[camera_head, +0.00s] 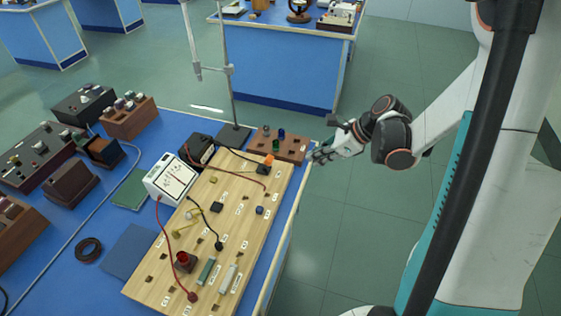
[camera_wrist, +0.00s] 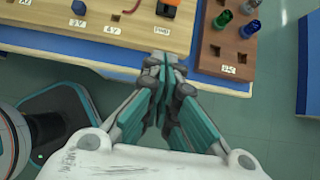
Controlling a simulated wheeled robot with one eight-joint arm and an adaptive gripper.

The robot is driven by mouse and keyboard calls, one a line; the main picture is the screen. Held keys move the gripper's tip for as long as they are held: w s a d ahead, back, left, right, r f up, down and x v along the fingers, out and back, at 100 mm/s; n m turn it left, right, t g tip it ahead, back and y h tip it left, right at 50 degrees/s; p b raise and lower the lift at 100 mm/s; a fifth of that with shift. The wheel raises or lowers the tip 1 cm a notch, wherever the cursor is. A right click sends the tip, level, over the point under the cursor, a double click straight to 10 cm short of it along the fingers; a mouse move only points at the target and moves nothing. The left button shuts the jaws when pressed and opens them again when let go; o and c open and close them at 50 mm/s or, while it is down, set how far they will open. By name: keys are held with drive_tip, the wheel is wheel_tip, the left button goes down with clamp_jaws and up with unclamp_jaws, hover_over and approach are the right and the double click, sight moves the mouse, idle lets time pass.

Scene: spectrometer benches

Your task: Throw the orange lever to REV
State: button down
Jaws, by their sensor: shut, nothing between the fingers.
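The orange lever (camera_head: 269,160) sits on a small black block at the far right part of the wooden board (camera_head: 195,240). In the wrist view only its orange edge (camera_wrist: 172,2) shows at the top, above a black base (camera_wrist: 164,12); which way it is thrown I cannot tell. A white label (camera_wrist: 164,29) stands in front of the base, too small to read surely. My gripper (camera_head: 318,157) is off the right edge of the bench, apart from the lever. Its fingers are shut and empty in the wrist view (camera_wrist: 166,62), near the board's edge.
A brown block with green and blue pegs (camera_head: 282,146) stands next to the lever; it shows right of my fingers in the wrist view (camera_wrist: 232,50). A meter (camera_head: 170,178) with red and black leads and a stand (camera_head: 234,135) are nearby. The floor right of the bench is clear.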

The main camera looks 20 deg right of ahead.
sight(267, 163)
drive_tip(key=b+x, duration=0.3)
drive_tip(key=x, duration=0.6)
drive_tip(key=shift+a+f+b, duration=0.1)
drive_tip(key=shift+f+b, duration=0.2)
drive_tip(key=shift+w+a+r+b, duration=0.25)
drive_tip(key=shift+w+a, duration=0.2)
drive_tip(key=shift+a, duration=0.15)
drive_tip(key=shift+w+a+r+b, duration=0.1)
drive_tip(key=shift+w+a+r, duration=0.15)
drive_tip(key=shift+w+a, duration=0.3)
drive_tip(key=shift+w+a+r, duration=0.25)
drive_tip(key=shift+a+r, duration=0.05)
drive_tip(key=shift+a, duration=0.15)
drive_tip(key=shift+r, duration=0.1)
drive_tip(key=shift+a+r+h+p, duration=0.15)
drive_tip(key=shift+h+p, duration=0.15)
